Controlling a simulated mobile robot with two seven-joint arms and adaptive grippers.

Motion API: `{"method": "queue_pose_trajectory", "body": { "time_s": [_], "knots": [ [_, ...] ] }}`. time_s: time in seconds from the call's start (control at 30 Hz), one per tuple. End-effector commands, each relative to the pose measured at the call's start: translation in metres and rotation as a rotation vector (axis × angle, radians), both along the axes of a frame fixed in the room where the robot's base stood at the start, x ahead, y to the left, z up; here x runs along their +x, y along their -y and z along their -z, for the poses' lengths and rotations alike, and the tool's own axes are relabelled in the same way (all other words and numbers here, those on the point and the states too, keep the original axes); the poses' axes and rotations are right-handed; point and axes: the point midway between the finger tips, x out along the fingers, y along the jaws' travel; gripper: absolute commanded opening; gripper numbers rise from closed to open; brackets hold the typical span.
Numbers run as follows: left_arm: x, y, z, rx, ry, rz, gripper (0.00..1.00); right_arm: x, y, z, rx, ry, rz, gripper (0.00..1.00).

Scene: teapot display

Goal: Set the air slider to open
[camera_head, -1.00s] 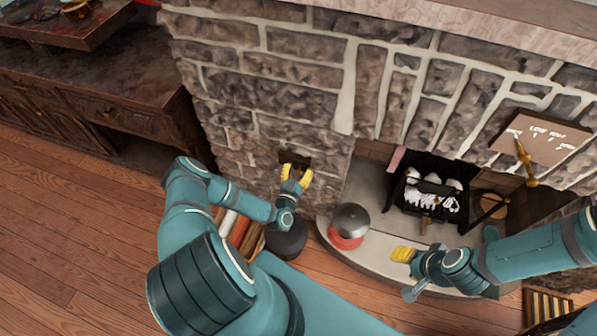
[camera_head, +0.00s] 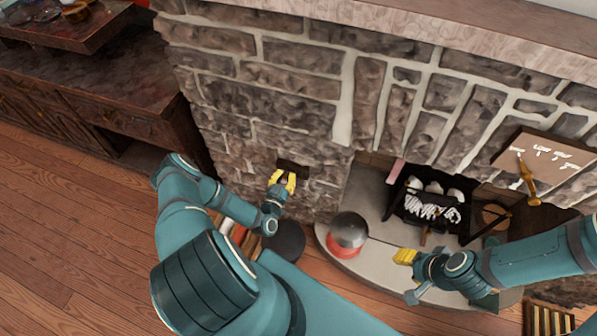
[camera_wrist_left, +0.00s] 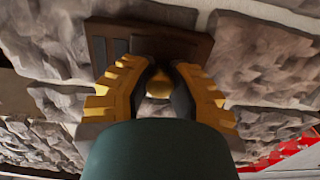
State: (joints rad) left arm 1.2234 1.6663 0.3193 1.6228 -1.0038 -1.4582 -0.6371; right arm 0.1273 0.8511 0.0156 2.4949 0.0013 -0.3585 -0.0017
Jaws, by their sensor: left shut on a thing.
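The air slider (camera_head: 294,169) is a dark plate set in the stone wall, left of the fireplace. In the left wrist view the plate (camera_wrist_left: 150,30) shows dark slots on its left part and a small brass knob (camera_wrist_left: 159,86). My left gripper (camera_head: 282,182) is at the plate's lower left in the head view. Its yellow fingers (camera_wrist_left: 160,82) are shut on the knob, one on each side. The fingers hide part of the plate. My right gripper (camera_head: 404,257) is in front of the hearth, away from the slider; its jaw gap cannot be made out.
A round grey and red object (camera_head: 348,234) stands on the hearth (camera_head: 375,265). The firebox holds a dark grate (camera_head: 430,208). A sign with a brass pointer (camera_head: 528,178) is on the wall at right. A dark wooden cabinet (camera_head: 100,100) stands at left.

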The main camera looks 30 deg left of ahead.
Motion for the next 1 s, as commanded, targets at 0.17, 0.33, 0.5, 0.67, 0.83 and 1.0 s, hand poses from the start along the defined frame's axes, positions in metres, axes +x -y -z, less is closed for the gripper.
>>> {"method": "queue_pose_trajectory", "body": {
  "time_s": [0.17,0.33,0.5,0.67,0.83,1.0],
  "knots": [
    [-0.013,-0.01,-0.001,-0.001,0.001,-0.002,0.0,-0.001,0.0,-0.002,0.0,-0.002,-0.001,0.47],
    [-0.013,-0.011,-0.002,0.001,0.004,-0.005,0.0,-0.001,0.0,-0.002,0.0,-0.003,-0.001,0.47],
    [-0.013,-0.011,-0.002,0.002,0.005,-0.006,0.52,-0.001,0.0,-0.002,0.0,-0.002,-0.001,0.47],
    [-0.012,-0.01,-0.002,0.001,0.003,-0.003,0.54,-0.001,0.0,-0.002,0.0,-0.002,-0.001,0.47],
    [-0.013,-0.009,-0.001,0.0,0.002,-0.002,0.54,-0.001,0.0,-0.002,0.0,-0.002,-0.001,0.47],
    [-0.027,-0.005,-0.001,-0.002,0.0,0.0,0.54,-0.001,0.0,-0.001,0.0,-0.002,-0.001,0.47]
  ]
}}
